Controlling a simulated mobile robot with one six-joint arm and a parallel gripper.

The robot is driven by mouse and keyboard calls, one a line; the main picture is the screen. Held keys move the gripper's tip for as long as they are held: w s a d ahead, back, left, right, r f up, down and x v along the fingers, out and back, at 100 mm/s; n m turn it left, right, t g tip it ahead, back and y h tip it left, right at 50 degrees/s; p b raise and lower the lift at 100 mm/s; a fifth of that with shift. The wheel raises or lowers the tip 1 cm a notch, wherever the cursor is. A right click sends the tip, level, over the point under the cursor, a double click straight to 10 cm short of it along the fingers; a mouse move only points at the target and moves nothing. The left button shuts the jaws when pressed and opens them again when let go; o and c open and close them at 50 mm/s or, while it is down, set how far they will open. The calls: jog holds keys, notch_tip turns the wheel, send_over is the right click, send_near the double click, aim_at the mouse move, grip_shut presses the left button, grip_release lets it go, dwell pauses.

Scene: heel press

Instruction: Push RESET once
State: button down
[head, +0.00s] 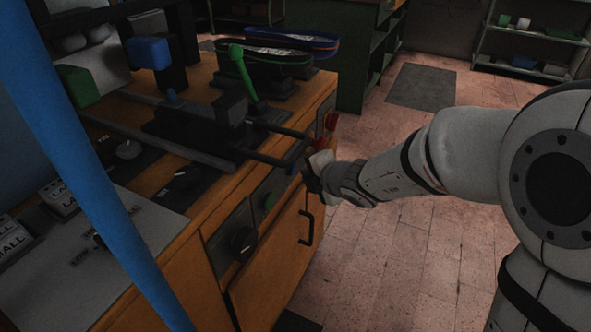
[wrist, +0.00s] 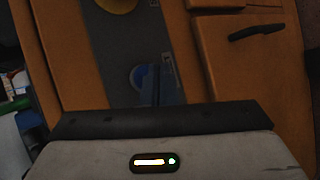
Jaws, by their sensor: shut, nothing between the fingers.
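My gripper (head: 310,178) is shut and empty at the front face of the wooden bench, close to its control strip. In the wrist view a round blue button (wrist: 137,77) sits on the dark grey strip (wrist: 105,50), with my fingers just beside it and partly in front of it. In the head view a bit of blue (head: 293,168) shows right beside my gripper. I cannot tell whether the fingers touch the button. No label reading RESET is legible; small label plates by the buttons are too small to read.
A yellow round control (wrist: 115,3) is at the wrist view's top edge. The bench front also carries a green button (head: 268,200), a black knob (head: 243,240) and a red control (head: 331,121). A black door handle (head: 307,228) sticks out below. The tiled floor (head: 395,255) is open.

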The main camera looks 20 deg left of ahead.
jog(key=shift+a, duration=0.1)
dwell(0.6)
jog(key=shift+a, duration=0.35)
jog(key=shift+w+a, duration=0.1)
jog(key=shift+a, duration=0.35)
dwell(0.6)
dwell(0.3)
jog(key=shift+d, duration=0.85)
jog(key=shift+s+d+p, duration=0.15)
jog(key=shift+d+p, duration=0.3)
jog(key=shift+d, duration=0.8)
jog(key=shift+s+d+p, duration=0.15)
jog(key=shift+d+p, duration=0.25)
jog(key=shift+d, duration=0.85)
